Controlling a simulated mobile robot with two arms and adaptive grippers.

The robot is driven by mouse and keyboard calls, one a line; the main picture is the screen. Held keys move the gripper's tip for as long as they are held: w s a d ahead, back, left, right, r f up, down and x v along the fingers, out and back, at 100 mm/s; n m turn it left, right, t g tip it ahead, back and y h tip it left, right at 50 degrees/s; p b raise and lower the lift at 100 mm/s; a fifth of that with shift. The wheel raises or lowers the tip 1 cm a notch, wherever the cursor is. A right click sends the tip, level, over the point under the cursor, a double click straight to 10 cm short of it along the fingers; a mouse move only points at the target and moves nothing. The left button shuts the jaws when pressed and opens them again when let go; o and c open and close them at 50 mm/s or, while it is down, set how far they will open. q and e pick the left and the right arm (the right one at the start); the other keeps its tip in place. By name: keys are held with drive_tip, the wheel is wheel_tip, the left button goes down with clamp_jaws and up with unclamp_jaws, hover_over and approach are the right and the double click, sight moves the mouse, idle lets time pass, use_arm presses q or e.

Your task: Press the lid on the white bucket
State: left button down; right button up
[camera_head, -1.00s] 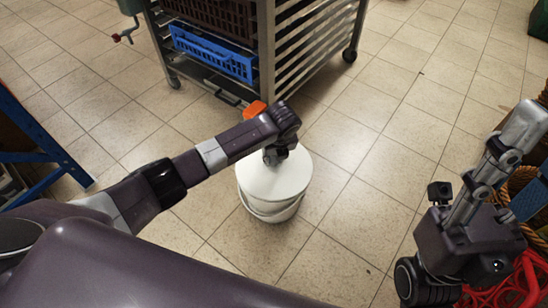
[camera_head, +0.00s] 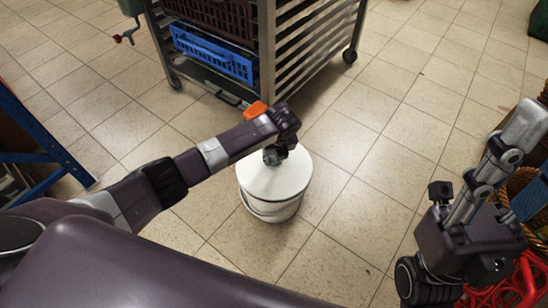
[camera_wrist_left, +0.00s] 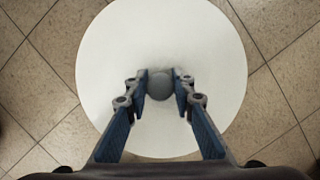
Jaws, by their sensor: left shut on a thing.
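The white bucket (camera_head: 268,212) stands upright on the tiled floor in the middle of the head view. Its round white lid (camera_head: 262,182) lies over its top, and I cannot tell how tightly it sits. In the left wrist view the lid (camera_wrist_left: 165,35) fills the middle and hides the bucket below. My left gripper (camera_head: 275,156) is above the lid's centre. Its fingers (camera_wrist_left: 162,86) are shut on the lid's round grey knob (camera_wrist_left: 159,84). My right arm's end shows at the lower right of the head view, away from the bucket.
A metal rack (camera_head: 266,55) on wheels with a blue crate (camera_head: 212,54) stands behind the bucket. A blue frame (camera_head: 40,157) is at the left. A wicker basket (camera_head: 520,180) and red netting or cable (camera_head: 520,285) lie at the right. Floor right of the bucket is clear.

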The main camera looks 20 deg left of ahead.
use_arm(q)
drive_tip(key=shift+p, duration=0.4)
drive_tip(key=shift+f+p, duration=0.35)
drive_tip(key=shift+f, duration=0.3)
idle(1.4)
idle(0.7)
drive_tip(key=shift+p, duration=0.3)
drive_tip(key=c, duration=1.1)
unclamp_jaws()
